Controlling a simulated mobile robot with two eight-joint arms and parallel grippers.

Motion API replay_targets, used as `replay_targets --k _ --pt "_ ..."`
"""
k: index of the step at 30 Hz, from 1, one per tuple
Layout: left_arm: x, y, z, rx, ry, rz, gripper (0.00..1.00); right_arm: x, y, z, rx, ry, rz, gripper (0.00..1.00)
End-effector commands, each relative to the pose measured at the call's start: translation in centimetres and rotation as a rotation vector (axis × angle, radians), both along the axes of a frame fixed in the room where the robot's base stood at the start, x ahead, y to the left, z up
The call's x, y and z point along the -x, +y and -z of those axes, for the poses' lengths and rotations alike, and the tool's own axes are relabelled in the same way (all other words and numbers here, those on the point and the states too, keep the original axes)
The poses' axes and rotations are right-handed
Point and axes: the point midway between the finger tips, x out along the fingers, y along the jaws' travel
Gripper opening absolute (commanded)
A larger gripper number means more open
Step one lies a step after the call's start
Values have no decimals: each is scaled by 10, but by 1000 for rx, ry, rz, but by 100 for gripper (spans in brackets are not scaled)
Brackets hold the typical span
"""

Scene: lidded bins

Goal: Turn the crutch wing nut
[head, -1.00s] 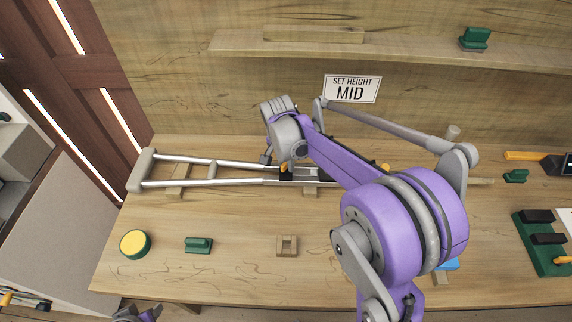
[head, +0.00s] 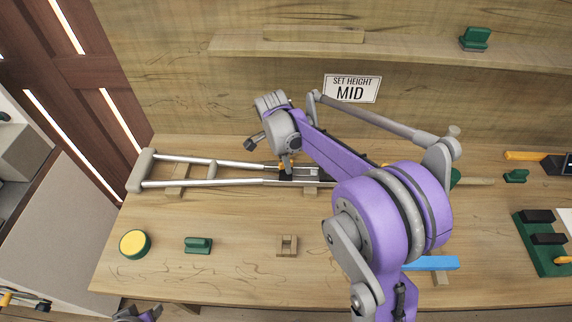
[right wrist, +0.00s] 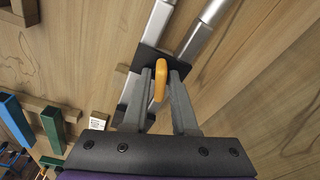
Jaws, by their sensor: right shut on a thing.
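The crutch (head: 210,182) lies on its side on wooden rests on the workbench, its padded top at the left. Its orange wing nut (right wrist: 160,82) stands on a dark block across the crutch tubes in the right wrist view. My right gripper (right wrist: 160,75) has its two grey fingers on either side of the wing nut and is shut on it. In the head view the gripper (head: 286,167) reaches down to the crutch's middle, and my arm hides the lower end.
A sign (head: 351,89) reads "SET HEIGHT MID". A yellow-topped round item (head: 134,243), a green block (head: 198,245) and a small wooden block (head: 287,246) stand in front of the crutch. A blue bar (head: 432,264) lies at right. A shelf (head: 400,47) runs above.

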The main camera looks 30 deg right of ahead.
Motion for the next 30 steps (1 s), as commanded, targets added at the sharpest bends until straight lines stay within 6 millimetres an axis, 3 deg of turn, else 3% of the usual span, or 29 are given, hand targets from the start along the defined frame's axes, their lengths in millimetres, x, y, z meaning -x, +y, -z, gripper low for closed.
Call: replay_targets --k 4,5,7,19,30 --pt "0 0 0 0 0 0 40 1 0 0 -2 3 0 0" --pt "0 0 0 0 0 0 40 1 0 0 -2 3 -1 30" --pt "0 0 0 0 0 0 40 1 0 0 -2 3 -1 40" --pt "-1 0 -4 0 -2 0 40 0 0 -5 0 0 -3 40" --pt "-9 0 -30 0 -16 0 40 -1 0 -42 -1 -2 -3 40"
